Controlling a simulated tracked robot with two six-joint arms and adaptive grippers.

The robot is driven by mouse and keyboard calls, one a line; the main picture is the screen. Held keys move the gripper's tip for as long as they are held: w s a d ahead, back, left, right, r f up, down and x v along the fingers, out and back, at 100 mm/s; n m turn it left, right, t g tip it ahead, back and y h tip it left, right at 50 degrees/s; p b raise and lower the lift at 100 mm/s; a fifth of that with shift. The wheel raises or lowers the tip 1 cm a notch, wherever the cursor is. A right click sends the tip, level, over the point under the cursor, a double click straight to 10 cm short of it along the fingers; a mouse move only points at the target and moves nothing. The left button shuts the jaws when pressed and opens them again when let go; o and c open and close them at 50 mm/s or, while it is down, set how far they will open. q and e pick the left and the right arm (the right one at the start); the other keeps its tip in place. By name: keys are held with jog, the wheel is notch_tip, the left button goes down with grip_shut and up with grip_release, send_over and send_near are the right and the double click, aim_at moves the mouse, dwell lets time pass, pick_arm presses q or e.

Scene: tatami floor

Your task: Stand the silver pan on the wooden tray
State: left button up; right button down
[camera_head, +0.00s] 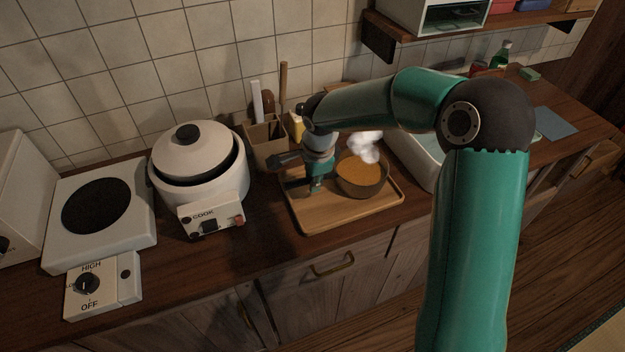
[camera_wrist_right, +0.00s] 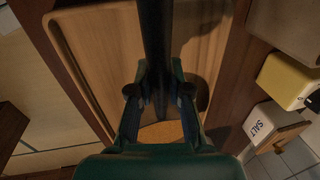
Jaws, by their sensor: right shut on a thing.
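The silver pan (camera_head: 362,187) holds orange-brown soup, with white steam above it. It looks level and is over the right part of the wooden tray (camera_head: 335,222); I cannot tell whether its base touches the tray. My right gripper (camera_head: 316,187) is left of the pan, shut on its dark handle. In the right wrist view the handle (camera_wrist_right: 156,35) runs between the fingers of the gripper (camera_wrist_right: 160,100), with some soup showing below and the tray (camera_wrist_right: 100,45) behind. The far side of the pan is partly hidden by steam. My left gripper is out of view.
A white rice cooker (camera_head: 197,165) stands left of the tray and a hot plate (camera_head: 97,212) farther left. A utensil holder (camera_head: 264,142) is behind the tray. A white sink (camera_head: 418,160) is to the right. The tray's front left is bare.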

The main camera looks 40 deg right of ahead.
jog(key=shift+f, duration=0.1)
jog(key=c, duration=1.1)
grip_release()
notch_tip(320, 180, up, 12)
jog(key=s, duration=0.2)
jog(key=shift+a, duration=0.3)
jog(key=shift+s+f, duration=0.1)
jog(key=shift+s, duration=0.05)
